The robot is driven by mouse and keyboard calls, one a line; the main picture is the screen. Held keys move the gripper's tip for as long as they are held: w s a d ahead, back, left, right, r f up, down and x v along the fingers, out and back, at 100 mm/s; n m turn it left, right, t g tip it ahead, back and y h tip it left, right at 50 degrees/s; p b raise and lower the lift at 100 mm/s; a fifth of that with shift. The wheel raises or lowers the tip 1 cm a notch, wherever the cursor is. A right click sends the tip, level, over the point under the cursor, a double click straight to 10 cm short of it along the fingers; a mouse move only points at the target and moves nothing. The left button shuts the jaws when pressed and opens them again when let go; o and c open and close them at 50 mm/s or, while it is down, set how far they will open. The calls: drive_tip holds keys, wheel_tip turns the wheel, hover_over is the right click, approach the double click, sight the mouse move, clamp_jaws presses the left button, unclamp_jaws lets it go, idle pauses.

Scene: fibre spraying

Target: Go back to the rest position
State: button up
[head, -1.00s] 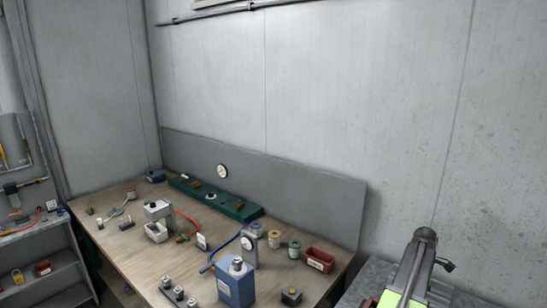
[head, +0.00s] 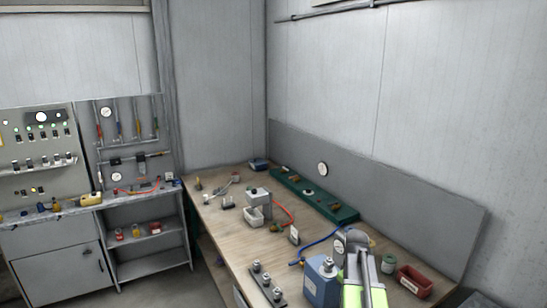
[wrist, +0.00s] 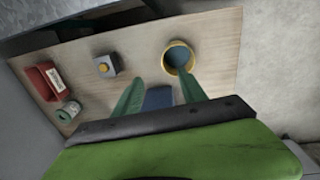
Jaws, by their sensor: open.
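My gripper shows in the wrist view with its two green fingers (wrist: 160,97) spread apart and nothing between them. Below the fingers lies the wooden bench top (wrist: 215,38). A blue object (wrist: 158,98) shows between and beyond the fingers, partly hidden. A yellow-rimmed round cup (wrist: 166,57) is just past the right finger. In the head view my arm rises at the lower right in front of the bench (head: 222,213) and hides part of it. The fingertips are not clear there.
On the bench stand a blue canister (head: 318,284), a red bin (head: 415,281), a green rail (head: 315,197) and a grey block with a white cup (head: 254,215). A control panel cabinet (head: 40,150) and a shelf unit (head: 150,240) stand at left. Floor shows between them and the bench.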

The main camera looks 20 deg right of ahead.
drive_tip(key=w+a+m+y, duration=0.1)
drive_tip(key=w+a, duration=0.1)
drive_tip(key=a, duration=1.7)
drive_tip(key=w+a+m, duration=0.1)
drive_tip(key=w+a, duration=0.2)
drive_tip(key=a, duration=1.5)
wheel_tip(320, 180, down, 15)
drive_tip(key=s+b, duration=0.2)
drive_tip(key=b, duration=1.3)
drive_tip(key=shift+s+d, duration=0.15)
drive_tip(key=shift+s, duration=0.05)
drive_tip(key=shift+c, duration=0.4)
